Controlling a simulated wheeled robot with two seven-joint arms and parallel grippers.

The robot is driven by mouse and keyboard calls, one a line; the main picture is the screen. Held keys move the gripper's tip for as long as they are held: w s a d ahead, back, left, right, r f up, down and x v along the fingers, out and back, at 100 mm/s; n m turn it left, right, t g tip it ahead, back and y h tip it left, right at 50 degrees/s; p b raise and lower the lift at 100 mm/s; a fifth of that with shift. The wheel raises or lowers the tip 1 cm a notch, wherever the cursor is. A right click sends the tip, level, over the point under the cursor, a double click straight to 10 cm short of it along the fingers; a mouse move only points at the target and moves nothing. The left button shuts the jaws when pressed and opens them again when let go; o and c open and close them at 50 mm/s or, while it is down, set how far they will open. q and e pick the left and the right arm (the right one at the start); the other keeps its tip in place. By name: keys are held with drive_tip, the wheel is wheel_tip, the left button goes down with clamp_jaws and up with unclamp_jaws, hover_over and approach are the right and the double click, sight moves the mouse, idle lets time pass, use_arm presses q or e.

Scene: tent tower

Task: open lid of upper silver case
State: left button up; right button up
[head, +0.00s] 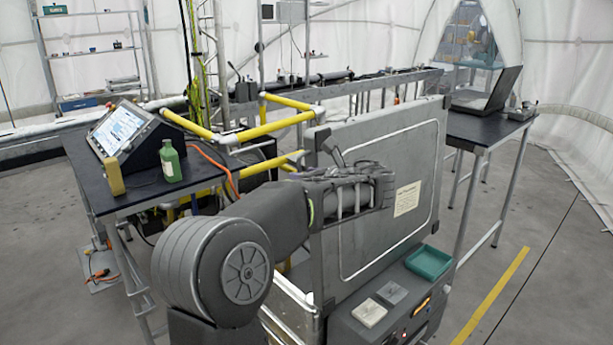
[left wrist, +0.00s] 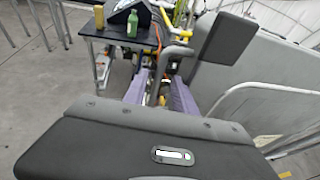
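A large silver-grey panel (head: 385,235) with a pale rounded outline and a cream label (head: 407,198) stands upright in the head view. It looks like the case's lid; whether another case lies below cannot be told. The grey surface also shows at the right of the left wrist view (left wrist: 245,82). My left gripper (head: 312,173) is in front of the panel's left part, partly hidden by its own wrist. My right gripper is not in view.
A cart top below the panel holds a teal tray (head: 429,262) and small square pads. A left table carries a console (head: 125,133) and a green bottle (head: 170,161). Yellow rails (head: 275,122) stand behind. A right table holds a laptop (head: 488,92). Floor at right is clear.

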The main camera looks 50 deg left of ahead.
use_arm(q)
drive_tip(key=shift+d, duration=0.1)
drive_tip(key=b+v, duration=0.1)
drive_tip(key=v, duration=0.6)
drive_tip(key=shift+d+b, duration=0.3)
drive_tip(key=shift+r, duration=0.1)
